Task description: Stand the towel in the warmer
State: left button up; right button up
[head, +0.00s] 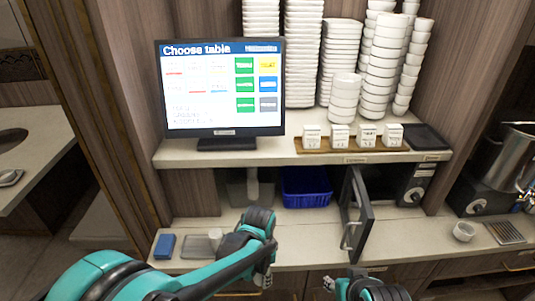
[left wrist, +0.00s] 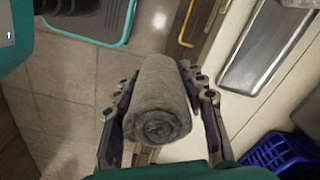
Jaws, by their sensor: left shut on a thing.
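A grey rolled towel (left wrist: 158,100) is between the fingers of my left gripper (left wrist: 160,115) in the left wrist view, its spiral end facing the camera. The gripper is shut on it. In the head view my left gripper (head: 262,279) is low in front of the counter, and I cannot make out the towel there. The warmer appears to be the dark box (head: 413,186) under the shelf at the right; its door (head: 357,215) stands open toward me. My right gripper (head: 329,284) is at the bottom edge, right of the left one; its jaw state is unclear.
A blue basket (head: 306,187) stands under the shelf, left of the door. A monitor (head: 222,88) and stacked white bowls (head: 383,60) stand above. A small bowl (head: 464,231) is at the right.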

pick_arm(q)
jog(key=w+a+f+n+b, duration=0.1)
jog(key=a+f+n+b, duration=0.2)
jog(key=a+n, duration=0.3)
jog(key=w+a+f+n+b, duration=0.1)
jog(key=a+f+n+b, duration=0.2)
jog(key=a, duration=0.7)
notch_tip(320, 180, down, 3)
jog(key=n, duration=0.2)
jog(key=shift+w+f+n, duration=0.15)
jog(key=shift+f+n, duration=0.05)
jog(key=shift+n, duration=0.2)
pick_arm(e)
notch_tip(320, 180, down, 7)
jog(key=shift+r, duration=0.1)
jog(key=shift+c, duration=0.7)
pick_arm(q)
jog(key=shift+d, duration=0.15)
pick_arm(e)
jog(key=shift+d, duration=0.1)
